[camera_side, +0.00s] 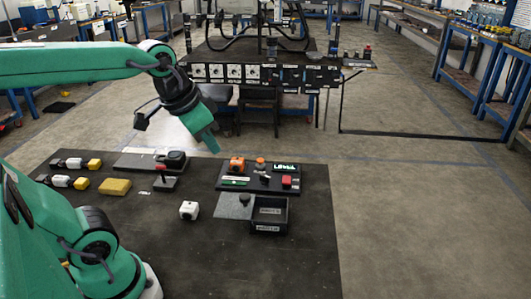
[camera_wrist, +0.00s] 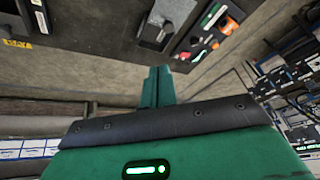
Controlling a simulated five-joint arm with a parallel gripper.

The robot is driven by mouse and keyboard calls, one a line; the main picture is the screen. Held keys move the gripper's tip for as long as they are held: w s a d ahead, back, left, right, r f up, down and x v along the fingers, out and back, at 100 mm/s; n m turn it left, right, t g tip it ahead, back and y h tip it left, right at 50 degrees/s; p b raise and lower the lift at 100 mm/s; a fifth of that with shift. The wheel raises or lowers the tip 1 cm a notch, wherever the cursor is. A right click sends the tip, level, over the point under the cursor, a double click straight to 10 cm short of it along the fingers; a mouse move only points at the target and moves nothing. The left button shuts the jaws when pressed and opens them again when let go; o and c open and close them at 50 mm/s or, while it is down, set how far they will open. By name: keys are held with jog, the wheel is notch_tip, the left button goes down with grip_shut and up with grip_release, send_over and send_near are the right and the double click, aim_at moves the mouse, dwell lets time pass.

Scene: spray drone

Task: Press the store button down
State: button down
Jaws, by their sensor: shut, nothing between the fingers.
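A black control panel (camera_side: 222,187) lies on the dark table. It carries a red button (camera_side: 287,181), an orange device (camera_side: 237,164), an orange-topped knob (camera_side: 260,163), a small lit display (camera_side: 285,168), a green-and-white strip (camera_side: 235,181) and a black knob (camera_side: 265,180). Which part is the store button cannot be read. My gripper (camera_side: 212,146) is shut and empty, in the air left of and above the panel, touching nothing. In the wrist view my gripper (camera_wrist: 157,72) points toward the table edge; part of the panel (camera_wrist: 192,42) shows at the upper right.
An open dark bin (camera_side: 270,228) with a grey lid (camera_side: 236,206) stands in front of the panel. The table's front middle is clear.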

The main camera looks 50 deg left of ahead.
jog(key=w+a+r+m+g, duration=0.1)
jog(key=w+a+r+m, duration=0.15)
jog(key=w, duration=0.55)
jog(key=m+g, duration=0.4)
jog(key=m, duration=0.1)
send_over(260, 159)
notch_tip(260, 159, down, 11)
jog(key=shift+f, duration=0.2)
notch_tip(260, 159, down, 14)
dwell(0.5)
